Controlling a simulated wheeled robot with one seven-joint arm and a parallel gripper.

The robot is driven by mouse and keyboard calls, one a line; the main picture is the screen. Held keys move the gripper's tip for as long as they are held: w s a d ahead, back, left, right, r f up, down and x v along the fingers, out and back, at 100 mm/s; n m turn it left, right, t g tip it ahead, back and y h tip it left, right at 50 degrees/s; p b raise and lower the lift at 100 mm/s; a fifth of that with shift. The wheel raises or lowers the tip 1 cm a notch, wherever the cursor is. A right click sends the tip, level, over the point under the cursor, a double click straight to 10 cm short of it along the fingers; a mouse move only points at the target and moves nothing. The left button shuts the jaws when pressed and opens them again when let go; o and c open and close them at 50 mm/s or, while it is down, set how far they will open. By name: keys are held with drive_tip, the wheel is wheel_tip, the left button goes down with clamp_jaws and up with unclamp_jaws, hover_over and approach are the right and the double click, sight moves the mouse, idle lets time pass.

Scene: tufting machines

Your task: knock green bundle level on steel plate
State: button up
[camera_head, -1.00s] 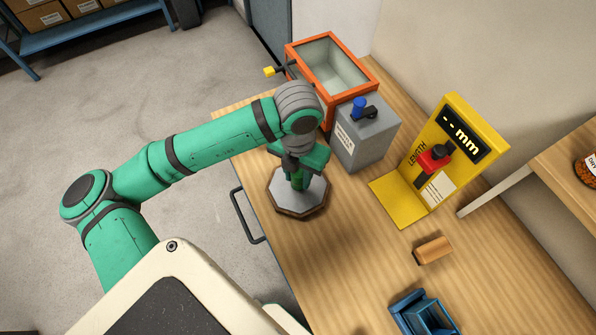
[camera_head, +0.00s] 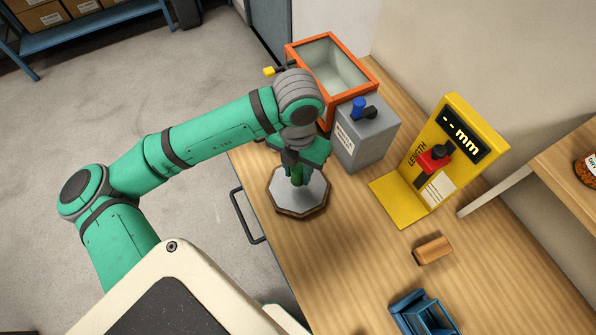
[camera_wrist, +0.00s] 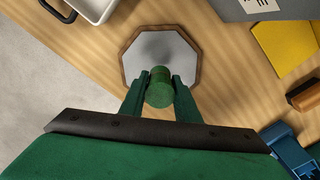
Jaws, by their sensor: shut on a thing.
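The steel plate (camera_head: 314,196) is a grey octagon with a wooden rim, lying on the bench near its front edge. It also shows in the wrist view (camera_wrist: 158,48). The green bundle (camera_wrist: 159,88) is a short round green piece seen end-on between my fingers. My gripper (camera_wrist: 160,95) is shut on it, over the near part of the plate. In the head view my gripper (camera_head: 298,175) covers most of the bundle. I cannot tell whether the bundle's lower end touches the plate.
A grey box with a blue knob (camera_head: 366,133) and an orange-rimmed bin (camera_head: 333,68) stand behind. A yellow length gauge (camera_head: 400,196) stands to the right. A wooden block (camera_head: 433,249) and a blue holder (camera_head: 422,313) lie nearer. A white tray (camera_wrist: 93,8) shows in the wrist view.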

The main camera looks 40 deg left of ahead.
sight(298, 166)
drive_tip(key=shift+r, duration=2)
